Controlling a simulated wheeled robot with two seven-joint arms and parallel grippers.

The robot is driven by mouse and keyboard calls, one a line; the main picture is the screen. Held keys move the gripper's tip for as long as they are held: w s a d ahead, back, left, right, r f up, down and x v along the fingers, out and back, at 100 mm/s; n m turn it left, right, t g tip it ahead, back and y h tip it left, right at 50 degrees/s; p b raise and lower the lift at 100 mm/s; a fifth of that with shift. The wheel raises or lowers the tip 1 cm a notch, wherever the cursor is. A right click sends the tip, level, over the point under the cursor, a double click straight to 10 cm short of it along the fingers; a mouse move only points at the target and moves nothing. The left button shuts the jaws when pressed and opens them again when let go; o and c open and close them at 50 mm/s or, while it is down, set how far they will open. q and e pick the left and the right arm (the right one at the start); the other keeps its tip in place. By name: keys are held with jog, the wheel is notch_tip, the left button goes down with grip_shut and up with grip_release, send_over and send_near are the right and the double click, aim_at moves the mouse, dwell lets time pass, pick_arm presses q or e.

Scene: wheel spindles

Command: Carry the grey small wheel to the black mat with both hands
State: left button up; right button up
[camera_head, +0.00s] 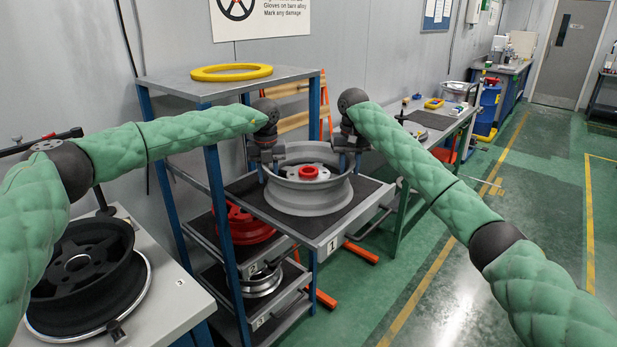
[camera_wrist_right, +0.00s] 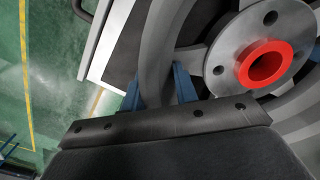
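The grey small wheel (camera_head: 312,197) sits in the open top drawer marked 1, with a red hub piece (camera_head: 308,172) at its centre. My left gripper (camera_head: 263,174) is at the wheel's left rim, its fingertips partly hidden. My right gripper (camera_head: 347,160) is at the right rim. In the right wrist view, the blue fingers of my right gripper (camera_wrist_right: 158,92) stand apart on either side of the grey wheel's rim (camera_wrist_right: 156,55). Whether either gripper presses on the rim is unclear. A small black mat (camera_head: 428,120) lies on the workbench at the back right.
The blue-post rack (camera_head: 214,180) carries a yellow ring (camera_head: 231,72) on top. Lower drawers hold a red wheel (camera_head: 240,226) and a silver wheel (camera_head: 262,282). A black wheel (camera_head: 88,262) is on the left bench. Green floor at right is clear.

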pick_arm(q)
grip_shut()
pick_arm(e)
grip_shut()
pick_arm(q)
jog(key=shift+w+r, duration=0.1)
jog(key=shift+r, duration=0.1)
pick_arm(e)
jog(key=shift+r, duration=0.2)
